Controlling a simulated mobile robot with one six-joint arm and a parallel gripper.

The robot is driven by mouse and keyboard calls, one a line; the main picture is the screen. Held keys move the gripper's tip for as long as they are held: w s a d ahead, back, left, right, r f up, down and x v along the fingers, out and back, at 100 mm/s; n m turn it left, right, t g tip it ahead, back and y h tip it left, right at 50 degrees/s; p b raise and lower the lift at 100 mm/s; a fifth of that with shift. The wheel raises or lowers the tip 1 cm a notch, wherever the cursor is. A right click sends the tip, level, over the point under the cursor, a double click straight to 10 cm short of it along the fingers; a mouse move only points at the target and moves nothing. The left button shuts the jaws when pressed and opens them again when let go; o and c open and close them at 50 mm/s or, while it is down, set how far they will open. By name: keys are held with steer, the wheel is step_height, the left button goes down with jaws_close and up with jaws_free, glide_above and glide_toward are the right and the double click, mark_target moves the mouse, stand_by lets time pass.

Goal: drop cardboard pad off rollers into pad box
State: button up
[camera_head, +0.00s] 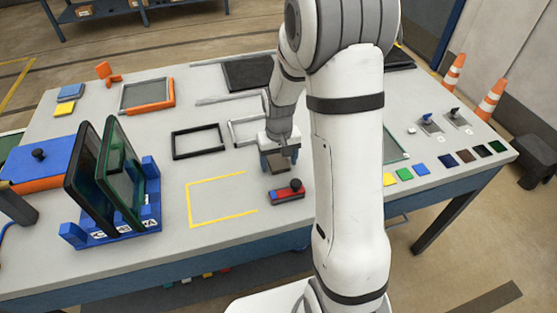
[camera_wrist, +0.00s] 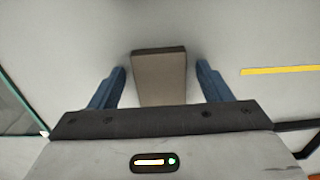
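My gripper (camera_head: 277,155) is low over the middle of the table. In the wrist view its two blue fingers (camera_wrist: 160,78) stand apart on either side of a brown-grey flat block (camera_wrist: 160,77). A strip of bare table shows between the block and each finger, so the gripper is open. In the head view the brown block (camera_head: 278,164) shows just below the gripper, partly hidden by it. I cannot tell whether this block is the cardboard pad. No rollers or pad box can be made out with certainty; my arm hides part of the table.
A red-and-blue block with a black knob (camera_head: 288,191) lies just in front of the gripper. A yellow tape outline (camera_head: 188,205) and a black frame (camera_head: 174,146) lie to the left. A blue rack (camera_head: 150,212) holds upright dark panels. An orange-edged tray (camera_head: 147,108) is farther back.

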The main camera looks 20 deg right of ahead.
steer(key=c, duration=1)
